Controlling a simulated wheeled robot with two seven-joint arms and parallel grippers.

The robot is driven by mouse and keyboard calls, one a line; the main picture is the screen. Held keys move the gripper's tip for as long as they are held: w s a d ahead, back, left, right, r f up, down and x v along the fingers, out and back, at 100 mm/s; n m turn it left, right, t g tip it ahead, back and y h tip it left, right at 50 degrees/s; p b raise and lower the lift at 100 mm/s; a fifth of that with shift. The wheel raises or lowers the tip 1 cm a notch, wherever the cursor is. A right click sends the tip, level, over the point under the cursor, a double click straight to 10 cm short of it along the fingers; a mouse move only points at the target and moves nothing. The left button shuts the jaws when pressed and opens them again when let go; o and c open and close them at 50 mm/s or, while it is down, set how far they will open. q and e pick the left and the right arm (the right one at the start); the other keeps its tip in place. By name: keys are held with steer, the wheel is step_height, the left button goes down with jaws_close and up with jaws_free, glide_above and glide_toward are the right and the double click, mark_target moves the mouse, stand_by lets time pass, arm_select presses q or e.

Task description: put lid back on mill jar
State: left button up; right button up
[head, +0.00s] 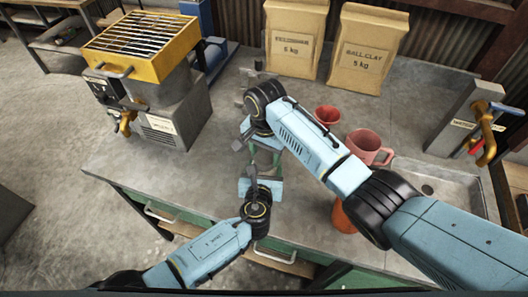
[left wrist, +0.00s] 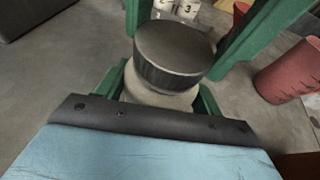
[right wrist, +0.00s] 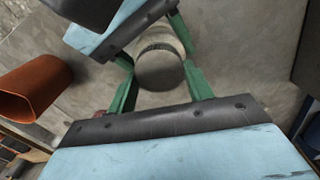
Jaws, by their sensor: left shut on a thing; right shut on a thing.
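The mill jar is a pale round body (left wrist: 160,95) in the left wrist view, with a dark grey round lid (left wrist: 170,55) at its top. The lid also shows in the right wrist view (right wrist: 158,74), in front of the pale jar (right wrist: 160,38). My left gripper (left wrist: 160,98) is shut on the jar, its green fingers on both sides of the body. My right gripper (right wrist: 160,82) is shut on the lid from the opposite side. I cannot tell whether a thin gap is left between lid and jar. In the head view the arms mostly hide both.
A pink mug (head: 366,146), a small red cup (head: 327,116) and an orange cup (head: 341,217) stand around my right forearm. Two clay bags (head: 296,42) stand at the back. A yellow-topped machine (head: 145,45) is at left, a sink (head: 440,190) at right. The counter left of my grippers is clear.

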steer(key=m, duration=0.5)
steer(key=shift+s, duration=0.1)
steer(key=m, duration=0.6)
steer(key=shift+d, duration=0.1)
steer(key=o, duration=1)
steer(key=shift+s, duration=0.1)
steer(key=shift+c, duration=0.2)
steer(key=shift+r, duration=2.25)
steer(key=shift+c, duration=0.4)
